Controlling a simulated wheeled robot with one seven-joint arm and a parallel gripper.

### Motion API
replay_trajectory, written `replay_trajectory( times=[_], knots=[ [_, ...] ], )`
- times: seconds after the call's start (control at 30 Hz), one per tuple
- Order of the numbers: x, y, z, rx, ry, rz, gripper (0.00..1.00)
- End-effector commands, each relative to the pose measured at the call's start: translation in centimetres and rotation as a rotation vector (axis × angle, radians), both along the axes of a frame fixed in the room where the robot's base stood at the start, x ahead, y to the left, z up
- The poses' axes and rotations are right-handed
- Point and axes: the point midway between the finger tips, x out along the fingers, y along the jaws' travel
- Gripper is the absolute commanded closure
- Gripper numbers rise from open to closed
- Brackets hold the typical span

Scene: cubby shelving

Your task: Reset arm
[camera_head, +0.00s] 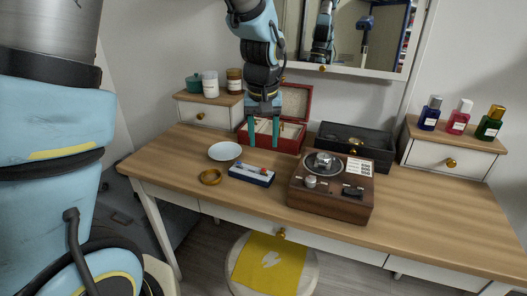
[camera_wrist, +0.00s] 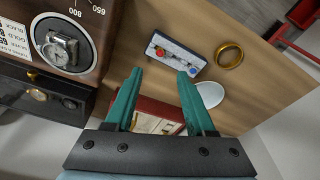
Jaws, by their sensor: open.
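My gripper (camera_head: 263,131) hangs fingers down over the dressing table in the head view, in front of the open red box. In the wrist view my gripper (camera_wrist: 160,78) shows two teal fingers spread apart with nothing between their tips. My arm comes down from the top of the head view, in front of the wall and mirror.
The open red box (camera_head: 294,143) stands behind my gripper. A wooden box with dials (camera_head: 331,202) and a black case (camera_head: 355,146) stand to the right. A white dish (camera_head: 225,151) and gold ring (camera_head: 210,177) lie left. The table's right part (camera_head: 430,220) is clear.

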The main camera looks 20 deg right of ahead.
Motion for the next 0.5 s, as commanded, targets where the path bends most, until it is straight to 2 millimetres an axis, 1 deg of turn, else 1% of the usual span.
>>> replay_trajectory(
  times=[0.03,0.13,0.5],
  knots=[
    [-0.04,-0.01,0.39,-0.002,-0.001,0.000,0.45],
    [-0.13,0.05,0.74,0.000,0.000,0.000,0.45],
    [-0.13,0.07,0.79,0.000,0.001,0.000,0.45]
  ],
)
